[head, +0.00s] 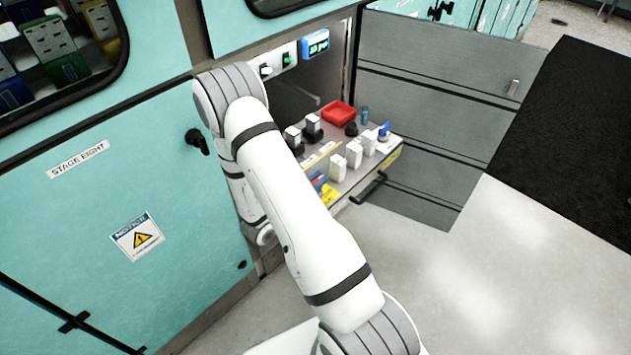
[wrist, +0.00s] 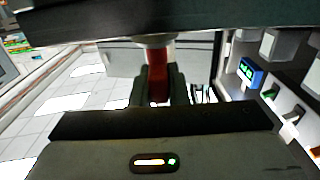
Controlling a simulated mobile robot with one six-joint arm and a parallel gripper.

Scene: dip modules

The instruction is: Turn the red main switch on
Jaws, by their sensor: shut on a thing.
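In the wrist view a red handle, seemingly the main switch (wrist: 157,82), stands between the two dark fingers of my gripper (wrist: 160,94), which is shut on it. A pale collar joins its upper end to a dark slab (wrist: 90,22) across the top of the picture. The fingers hide the handle's sides, and I cannot tell whether it is on or off. In the head view my gripper and the red switch are hidden behind my white arm.
A blue display (head: 315,43) and small switches (head: 288,60) sit on a panel in the open bay. Below, a pulled-out drawer (head: 357,187) holds a red tray (head: 339,113), white modules and black parts. A black lever (head: 197,141) juts from the teal cabinet.

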